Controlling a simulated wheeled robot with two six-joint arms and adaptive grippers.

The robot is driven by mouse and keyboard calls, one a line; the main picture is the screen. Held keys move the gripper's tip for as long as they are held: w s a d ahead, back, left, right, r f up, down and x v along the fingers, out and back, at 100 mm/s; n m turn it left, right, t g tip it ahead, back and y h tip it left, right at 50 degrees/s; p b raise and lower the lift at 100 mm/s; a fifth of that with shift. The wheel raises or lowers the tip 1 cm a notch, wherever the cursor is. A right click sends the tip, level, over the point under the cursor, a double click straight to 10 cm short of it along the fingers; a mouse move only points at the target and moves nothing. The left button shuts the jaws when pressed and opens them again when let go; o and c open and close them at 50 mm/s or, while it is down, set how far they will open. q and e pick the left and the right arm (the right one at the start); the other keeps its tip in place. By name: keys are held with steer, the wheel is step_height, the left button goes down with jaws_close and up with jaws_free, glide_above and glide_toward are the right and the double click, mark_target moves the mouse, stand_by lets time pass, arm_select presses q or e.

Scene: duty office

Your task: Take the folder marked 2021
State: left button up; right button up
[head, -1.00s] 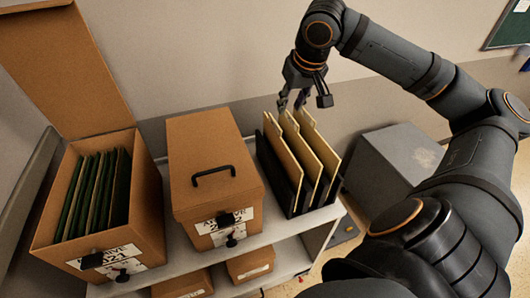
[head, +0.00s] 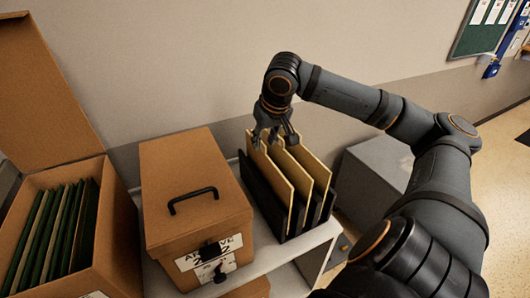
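Three upright tan folders (head: 288,185) stand in a black rack (head: 262,197) on the shelf, right of the closed box. I cannot read a year on any of them. My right gripper (head: 273,139) points down at the tops of the folders at the rack's back left. Its fingers look spread, with the left folder's top near them; contact is unclear. An open brown box (head: 120,235) at the left holds several dark green folders (head: 50,235); its label is mostly cut off by the bottom edge. My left gripper is not in view.
A closed brown box (head: 185,160) with a black handle and a partly hidden ARCHIVE label stands between open box and rack. The open box's raised lid (head: 40,100) leans back left. A grey cabinet (head: 375,170) stands right of the rack. The wall is close behind.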

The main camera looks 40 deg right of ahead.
mark_target(263, 151)
steer(key=x, duration=0.5)
steer(key=shift+s+d+f, duration=0.1)
steer(key=shift+s+d, duration=0.05)
steer(key=shift+s, duration=0.1)
steer(key=shift+c, duration=0.7)
jaws_close()
